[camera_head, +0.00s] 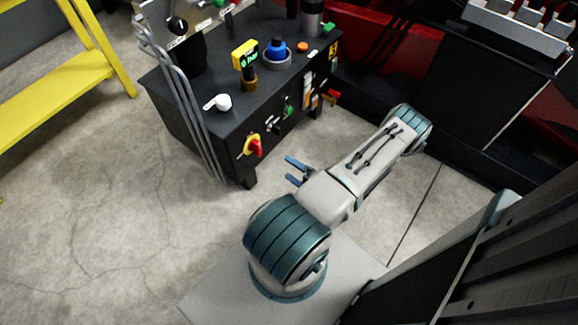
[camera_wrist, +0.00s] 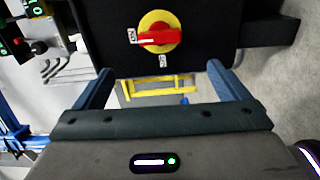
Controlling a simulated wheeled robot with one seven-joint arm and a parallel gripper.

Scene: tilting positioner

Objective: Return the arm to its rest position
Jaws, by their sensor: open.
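My gripper (camera_head: 294,172) is near the middle of the head view, with two blue fingers spread apart and nothing between them. In the wrist view the two fingers of my gripper (camera_wrist: 160,82) stand wide apart. Beyond them is a red rotary switch on a yellow disc (camera_wrist: 158,37). The same switch (camera_head: 252,146) shows on the bench's front panel in the head view.
On the bench are a yellow device (camera_head: 245,55), a blue-topped item (camera_head: 275,49) and a white knob-like item (camera_head: 218,102). Bent metal tubes (camera_head: 185,95) run down its left side. A yellow frame (camera_head: 60,75) stands at left. A black cabinet (camera_head: 480,85) is at upper right. The floor at lower left is clear.

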